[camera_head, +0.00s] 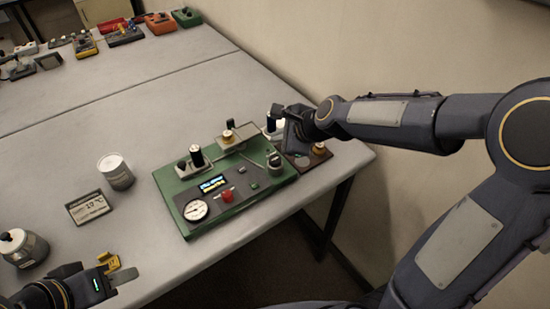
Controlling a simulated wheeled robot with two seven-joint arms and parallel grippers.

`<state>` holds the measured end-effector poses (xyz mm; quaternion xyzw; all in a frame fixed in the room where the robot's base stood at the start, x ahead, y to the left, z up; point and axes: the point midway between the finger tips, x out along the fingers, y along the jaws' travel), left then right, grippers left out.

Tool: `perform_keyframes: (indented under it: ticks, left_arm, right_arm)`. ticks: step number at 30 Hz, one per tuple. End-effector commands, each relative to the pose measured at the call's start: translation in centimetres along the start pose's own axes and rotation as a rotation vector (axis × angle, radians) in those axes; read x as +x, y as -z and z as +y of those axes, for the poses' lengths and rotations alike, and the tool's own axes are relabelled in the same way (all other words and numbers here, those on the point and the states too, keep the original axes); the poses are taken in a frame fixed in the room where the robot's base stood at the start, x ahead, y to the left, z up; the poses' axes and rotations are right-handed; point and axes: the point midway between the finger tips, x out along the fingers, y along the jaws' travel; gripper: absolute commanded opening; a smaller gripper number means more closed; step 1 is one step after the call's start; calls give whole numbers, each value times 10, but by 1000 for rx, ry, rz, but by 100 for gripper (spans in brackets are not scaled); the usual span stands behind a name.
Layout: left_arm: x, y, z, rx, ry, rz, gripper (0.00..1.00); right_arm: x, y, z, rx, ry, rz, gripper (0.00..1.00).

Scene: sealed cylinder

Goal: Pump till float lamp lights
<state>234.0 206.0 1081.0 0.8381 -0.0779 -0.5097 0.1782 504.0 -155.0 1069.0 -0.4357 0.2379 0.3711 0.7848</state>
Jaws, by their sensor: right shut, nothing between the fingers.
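A green-based apparatus (170,200) sits near the table's front edge. On it are a round white gauge (196,210), a small lit blue-and-yellow display (213,184), a red knob (227,196) and small dark buttons. Black-topped and brass-topped posts stand along its back. A thin slanted rod reaches a grey cylinder (275,162) on its right. I cannot tell which part is the float lamp or whether it is lit. My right gripper (277,112) is shut and empty above the apparatus's back right corner. My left gripper (121,270) is low at the bottom left; its jaws are unclear.
Several small devices line the far table; the middle is clear.

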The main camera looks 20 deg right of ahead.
Motion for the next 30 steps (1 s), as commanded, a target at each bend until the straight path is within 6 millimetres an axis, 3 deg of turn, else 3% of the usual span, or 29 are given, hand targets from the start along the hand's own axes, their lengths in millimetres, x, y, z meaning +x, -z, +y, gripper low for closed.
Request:
perform_keyframes:
  ticks: [8,21,30]
  left_arm:
    - [-2,1,1,0,0,0,36]
    - [-36,18,17,0,0,0,36]
    - [-38,19,18,0,0,0,36]
  right_arm:
    - [-2,0,-1,1,-2,2,0]
    - [-25,-16,-17,3,-7,6,0]
    - [-27,-20,-19,0,0,-1,0]
